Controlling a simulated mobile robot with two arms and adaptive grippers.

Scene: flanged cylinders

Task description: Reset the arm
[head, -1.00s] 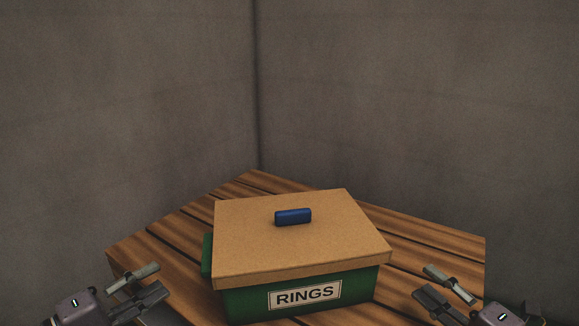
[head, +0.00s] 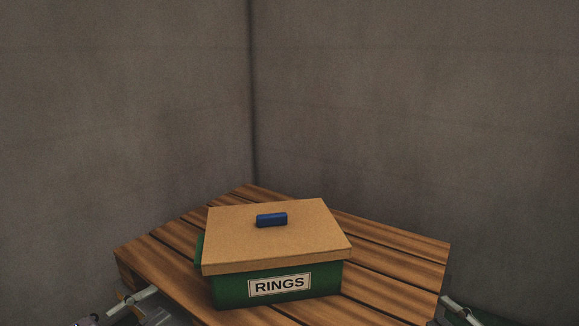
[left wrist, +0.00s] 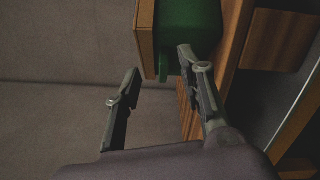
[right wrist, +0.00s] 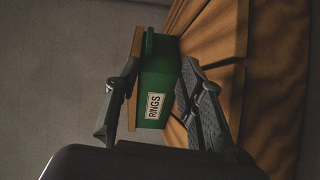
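My left gripper (head: 136,304) is at the lower left of the head view, beside the table's left front edge. In the left wrist view its fingers (left wrist: 158,88) are spread apart with nothing between them. My right gripper (head: 457,312) is at the lower right of the head view, partly cut off by the frame, beside the table's right edge. In the right wrist view its fingers (right wrist: 160,92) are spread and empty; the green box (right wrist: 158,80) shows beyond them, clear of the grip.
A slatted wooden table (head: 385,265) stands in a corner of grey walls (head: 400,100). On it sits a green box (head: 228,290) labelled RINGS, closed by a tan lid (head: 300,240) with a blue handle (head: 271,220). The table is bare around the box.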

